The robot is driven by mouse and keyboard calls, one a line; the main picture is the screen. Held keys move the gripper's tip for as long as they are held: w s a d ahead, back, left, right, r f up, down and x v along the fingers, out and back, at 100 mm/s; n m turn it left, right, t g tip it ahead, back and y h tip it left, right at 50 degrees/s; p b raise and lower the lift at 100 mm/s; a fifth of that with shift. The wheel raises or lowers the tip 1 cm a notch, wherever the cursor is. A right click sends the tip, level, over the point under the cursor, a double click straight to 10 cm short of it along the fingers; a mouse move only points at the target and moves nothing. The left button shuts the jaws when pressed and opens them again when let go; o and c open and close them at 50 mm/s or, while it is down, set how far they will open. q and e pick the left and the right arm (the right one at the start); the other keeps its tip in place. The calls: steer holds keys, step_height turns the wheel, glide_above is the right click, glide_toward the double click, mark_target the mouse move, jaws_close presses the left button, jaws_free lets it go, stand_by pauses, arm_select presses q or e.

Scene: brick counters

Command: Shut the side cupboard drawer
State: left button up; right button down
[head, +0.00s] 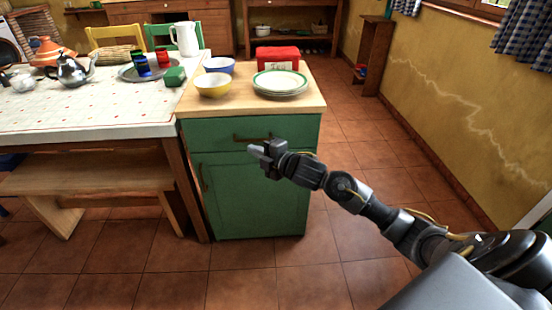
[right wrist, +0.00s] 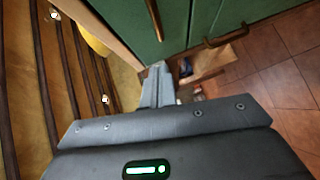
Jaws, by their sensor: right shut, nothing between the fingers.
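The side cupboard (head: 255,200) is green with a wooden top and stands at the end of the table. Its drawer front (head: 215,134) is at the top, with a dark bar handle (head: 240,138) across its middle; I cannot tell whether a small gap stands behind it. A door lies below. My right gripper (head: 257,152) is shut and empty, in front of the drawer at its lower edge, just below the handle. Contact cannot be told. In the right wrist view the closed fingers (right wrist: 158,84) point towards green panels (right wrist: 185,25). My left gripper is not in view.
On the cupboard top are a yellow bowl (head: 213,84), a blue-rimmed bowl (head: 219,65), stacked plates (head: 280,83) and a red box (head: 277,57). The laid table (head: 90,115) and a bench (head: 85,178) are at left. The tiled floor (head: 365,145) at right is clear.

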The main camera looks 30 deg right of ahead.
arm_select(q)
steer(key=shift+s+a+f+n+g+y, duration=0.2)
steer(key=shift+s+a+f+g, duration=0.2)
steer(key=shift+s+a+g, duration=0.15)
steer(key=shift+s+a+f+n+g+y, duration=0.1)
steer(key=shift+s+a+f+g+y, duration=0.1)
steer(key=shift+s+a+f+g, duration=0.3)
arm_select(e)
steer(key=f+v, duration=0.1)
steer(key=v, duration=0.6)
steer(key=shift+s+r, duration=0.25)
steer(key=shift+r, duration=0.25)
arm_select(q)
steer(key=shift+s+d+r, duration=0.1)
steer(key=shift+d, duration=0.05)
